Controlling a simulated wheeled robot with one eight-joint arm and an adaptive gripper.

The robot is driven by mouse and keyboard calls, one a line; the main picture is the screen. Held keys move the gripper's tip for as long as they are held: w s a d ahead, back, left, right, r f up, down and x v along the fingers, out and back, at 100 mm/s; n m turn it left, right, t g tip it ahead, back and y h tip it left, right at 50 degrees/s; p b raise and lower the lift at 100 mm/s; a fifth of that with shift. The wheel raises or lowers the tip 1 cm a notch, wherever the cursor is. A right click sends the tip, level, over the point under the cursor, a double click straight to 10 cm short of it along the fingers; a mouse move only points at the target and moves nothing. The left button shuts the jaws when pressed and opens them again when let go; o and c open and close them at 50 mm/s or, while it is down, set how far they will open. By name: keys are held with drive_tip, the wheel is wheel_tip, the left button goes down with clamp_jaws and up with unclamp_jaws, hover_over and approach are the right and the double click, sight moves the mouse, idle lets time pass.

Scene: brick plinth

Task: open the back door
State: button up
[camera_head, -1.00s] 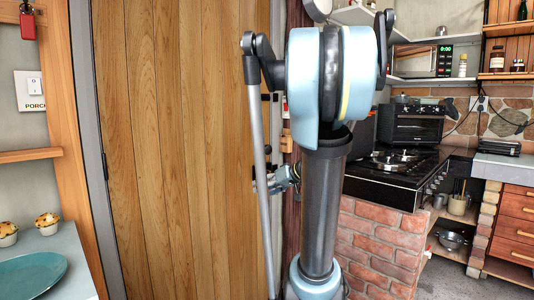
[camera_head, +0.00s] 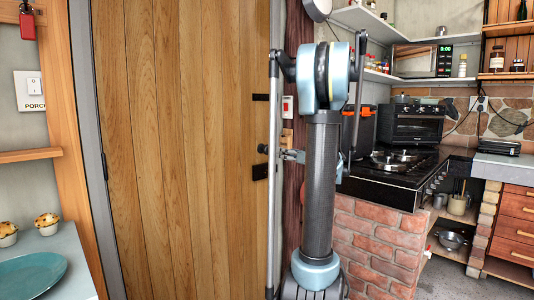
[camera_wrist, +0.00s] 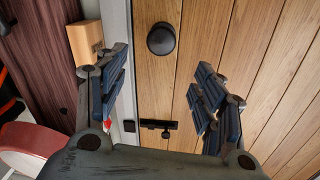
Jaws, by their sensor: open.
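The back door (camera_head: 180,150) is made of upright wooden planks and looks closed in its grey frame. A round black knob (camera_wrist: 162,39) shows on it in the wrist view, near the door's edge; it also shows small in the head view (camera_head: 262,149). My gripper (camera_wrist: 160,88) is open and empty, its two dark fingers spread apart and facing the door. The knob appears above the gap between the fingertips, apart from both. A black latch (camera_wrist: 158,125) shows lower, between the fingers. In the head view my arm hides part of the gripper.
A brick plinth (camera_head: 375,245) with a black stove top (camera_head: 395,170) stands right of my arm. A wooden block (camera_wrist: 86,42) sits beside the door frame, near one finger. A counter with a teal plate (camera_head: 30,275) and muffins is at the left.

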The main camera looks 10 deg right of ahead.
sight(270, 150)
drive_tip(key=x, duration=1.4)
drive_tip(key=shift+w+a, duration=0.15)
drive_tip(key=shift+w, duration=0.1)
clamp_jaws()
